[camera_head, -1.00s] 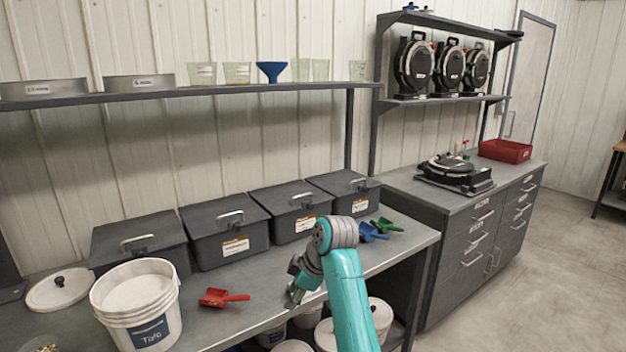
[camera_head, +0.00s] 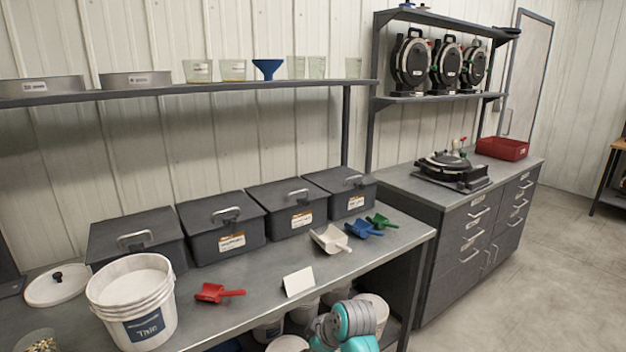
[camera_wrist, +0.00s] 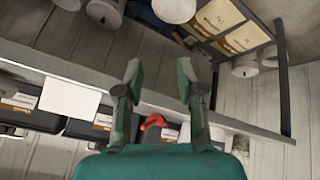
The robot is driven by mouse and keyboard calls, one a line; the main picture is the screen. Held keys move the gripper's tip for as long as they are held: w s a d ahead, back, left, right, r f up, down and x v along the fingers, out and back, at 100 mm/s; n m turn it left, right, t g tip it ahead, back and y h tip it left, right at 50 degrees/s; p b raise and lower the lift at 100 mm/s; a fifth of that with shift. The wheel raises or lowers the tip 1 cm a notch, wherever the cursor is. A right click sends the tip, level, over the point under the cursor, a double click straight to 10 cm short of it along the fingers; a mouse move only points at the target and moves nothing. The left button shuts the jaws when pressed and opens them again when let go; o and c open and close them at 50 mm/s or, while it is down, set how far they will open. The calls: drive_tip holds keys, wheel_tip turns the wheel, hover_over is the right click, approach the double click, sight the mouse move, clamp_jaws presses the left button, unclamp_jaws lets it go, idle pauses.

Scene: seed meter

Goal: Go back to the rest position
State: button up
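My gripper (camera_wrist: 159,74) shows in the wrist view with its two fingers spread apart and nothing between them. In the head view my arm shows only at the bottom edge, low in front of the bench, and the gripper is out of sight. A red scoop (camera_head: 217,293) lies on the bench (camera_head: 255,313). It also shows beyond the fingers in the wrist view (camera_wrist: 153,122). A white scoop (camera_head: 330,240), a blue scoop (camera_head: 363,229) and a green scoop (camera_head: 382,221) lie to the right, near the bins.
Several lidded grey bins (camera_head: 220,228) line the back of the bench. A white bucket (camera_head: 150,328) stands at left. A white card (camera_head: 299,282) is near the front edge. Buckets (camera_head: 372,310) sit below. A black device (camera_head: 452,170) and red tray (camera_head: 502,148) are on the right cabinet.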

drive_tip(key=s+d+f+m+t+h, duration=0.1)
drive_tip(key=s+d+f+m, duration=0.15)
drive_tip(key=s+f, duration=0.4)
drive_tip(key=s+d+f+m+t, duration=0.2)
drive_tip(key=s+d+f, duration=0.25)
drive_tip(key=f, duration=0.25)
drive_tip(key=s+d+f+m+t+h, duration=0.1)
drive_tip(key=s+d+f+m, duration=0.15)
drive_tip(key=s, duration=0.55)
drive_tip(key=s+d+f+m+t, duration=0.15)
drive_tip(key=s+d, duration=0.25)
drive_tip(key=s, duration=0.4)
drive_tip(key=s+d+r+m+t+h, duration=0.1)
drive_tip(key=s+d+r+m, duration=0.15)
drive_tip(key=s, duration=0.75)
drive_tip(key=s+d+r+m+t, duration=0.1)
drive_tip(key=s+r, duration=0.7)
drive_tip(key=s, duration=0.1)
drive_tip(key=s+d+r+m+t+h, duration=0.1)
drive_tip(key=s+d+r+t, duration=0.1)
drive_tip(key=s+r, duration=0.7)
drive_tip(key=shift+s+r+m+h, duration=0.2)
drive_tip(key=shift+s+m+h, duration=0.1)
drive_tip(key=shift+s+m, duration=0.1)
drive_tip(key=shift+d+t, duration=0.1)
drive_tip(key=shift+t, duration=0.15)
